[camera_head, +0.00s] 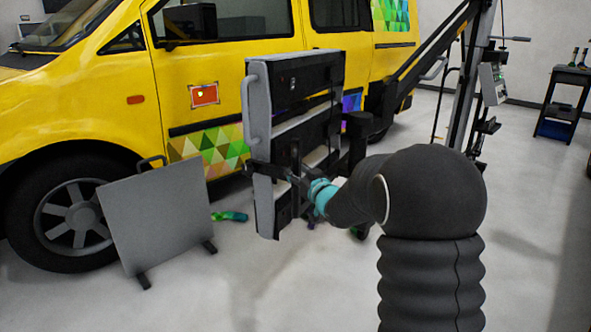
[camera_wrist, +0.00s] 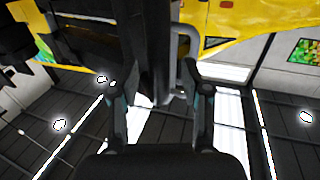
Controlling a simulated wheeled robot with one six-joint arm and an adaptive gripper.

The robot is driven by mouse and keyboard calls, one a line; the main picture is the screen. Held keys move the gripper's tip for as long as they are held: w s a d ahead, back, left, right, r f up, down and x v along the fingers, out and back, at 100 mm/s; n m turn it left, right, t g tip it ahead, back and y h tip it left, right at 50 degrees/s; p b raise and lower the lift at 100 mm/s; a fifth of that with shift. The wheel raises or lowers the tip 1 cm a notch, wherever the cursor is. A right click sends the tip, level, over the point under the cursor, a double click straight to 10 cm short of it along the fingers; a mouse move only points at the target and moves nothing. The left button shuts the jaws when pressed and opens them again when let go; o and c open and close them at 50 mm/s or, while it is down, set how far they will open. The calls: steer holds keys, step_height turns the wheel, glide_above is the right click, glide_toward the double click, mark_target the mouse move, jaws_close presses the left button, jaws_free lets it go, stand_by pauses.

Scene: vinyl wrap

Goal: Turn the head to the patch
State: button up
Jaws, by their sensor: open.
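The patch (camera_head: 205,94) is a small red-orange rectangle with a lighter border on the yellow van's front door. The head (camera_head: 262,135) is a tall grey and black lamp-like panel with grey handles, held on a dark boom arm in front of the van. It stands to the right of the patch and does not cover it. My gripper (camera_head: 288,180) is at the head's lower part. In the wrist view my gripper (camera_wrist: 156,88) is open, with a dark upright part of the head (camera_wrist: 150,50) beyond and between its fingers. I cannot tell whether they touch.
The yellow van (camera_head: 140,70) fills the back left. A grey board (camera_head: 158,215) on feet stands by its front wheel, with a small green object (camera_head: 229,216) on the floor beside it. The stand's mast (camera_head: 470,85) rises at right. A dark cart (camera_head: 560,105) is far right.

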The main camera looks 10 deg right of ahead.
steer(key=shift+w+a, duration=0.2)
steer(key=shift+w, duration=0.5)
jaws_close()
steer(key=shift+w+a+b, duration=0.5)
steer(key=shift+w+a, duration=0.5)
steer(key=shift+w, duration=0.05)
jaws_free()
